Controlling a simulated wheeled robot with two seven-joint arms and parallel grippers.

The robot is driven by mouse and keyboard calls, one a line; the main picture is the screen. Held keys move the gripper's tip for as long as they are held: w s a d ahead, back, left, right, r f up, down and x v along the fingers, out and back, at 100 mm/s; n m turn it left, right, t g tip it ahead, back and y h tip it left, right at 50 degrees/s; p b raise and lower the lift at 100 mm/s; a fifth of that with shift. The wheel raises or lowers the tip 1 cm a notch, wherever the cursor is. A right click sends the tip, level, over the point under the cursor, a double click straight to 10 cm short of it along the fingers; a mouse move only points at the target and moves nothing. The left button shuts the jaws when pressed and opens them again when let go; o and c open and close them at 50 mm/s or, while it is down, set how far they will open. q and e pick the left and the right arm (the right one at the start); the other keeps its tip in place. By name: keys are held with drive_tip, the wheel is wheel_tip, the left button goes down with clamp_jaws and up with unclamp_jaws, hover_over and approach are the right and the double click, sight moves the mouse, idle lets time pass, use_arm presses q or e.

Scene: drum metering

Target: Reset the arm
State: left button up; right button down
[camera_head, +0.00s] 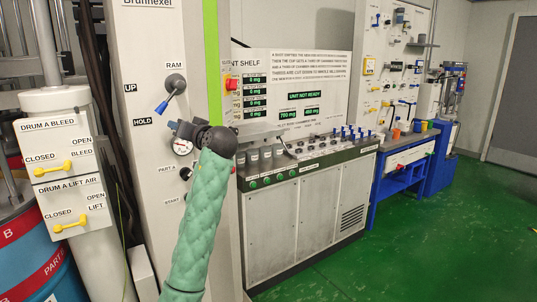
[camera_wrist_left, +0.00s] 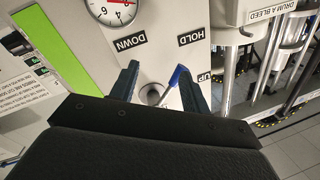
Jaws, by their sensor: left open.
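The task names the arm; in the head view, my left arm (camera_head: 200,215), in a green sleeve, rises from the bottom middle. Its black left gripper (camera_head: 187,133) is in front of the grey panel, just below the RAM lever (camera_head: 175,85). In the left wrist view the left gripper (camera_wrist_left: 158,70) is open, with its two fingers apart. The RAM lever (camera_wrist_left: 153,93) shows between them, its blue handle close to the right finger; I cannot tell whether they touch. The handle points toward the HOLD label (camera_wrist_left: 190,37). My right gripper is not in view.
A pressure gauge (camera_wrist_left: 113,7) sits on the panel close to the gripper. Left are the yellow-handled drum A valves (camera_head: 62,169) and a blue-and-red drum (camera_head: 42,262). A control console (camera_head: 300,215) and a blue bench (camera_head: 400,180) stand right. Green floor (camera_head: 440,240) is clear at lower right.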

use_arm(q)
drive_tip(key=s+d+f+m+g+h, duration=0.15)
drive_tip(key=s+d+f+h, duration=0.25)
drive_tip(key=s+f, duration=0.45)
drive_tip(key=s+d+f+m+h+p, duration=0.1)
drive_tip(key=s+d+f+m+h, duration=0.3)
drive_tip(key=f, duration=0.7)
drive_tip(key=s+d+f+g+h, duration=0.1)
drive_tip(key=s+d+f+h, duration=0.2)
drive_tip(key=s+f+h, duration=0.35)
drive_tip(key=s+f+g+p, duration=0.1)
drive_tip(key=s+f+g, duration=0.3)
drive_tip(key=s+f, duration=1.2)
drive_tip(key=s+f+g+p, duration=0.1)
drive_tip(key=s+f+g, duration=0.3)
drive_tip(key=s+f, duration=1.2)
drive_tip(key=s, duration=0.6)
drive_tip(key=shift+s+d, duration=0.2)
drive_tip(key=shift+d, duration=0.1)
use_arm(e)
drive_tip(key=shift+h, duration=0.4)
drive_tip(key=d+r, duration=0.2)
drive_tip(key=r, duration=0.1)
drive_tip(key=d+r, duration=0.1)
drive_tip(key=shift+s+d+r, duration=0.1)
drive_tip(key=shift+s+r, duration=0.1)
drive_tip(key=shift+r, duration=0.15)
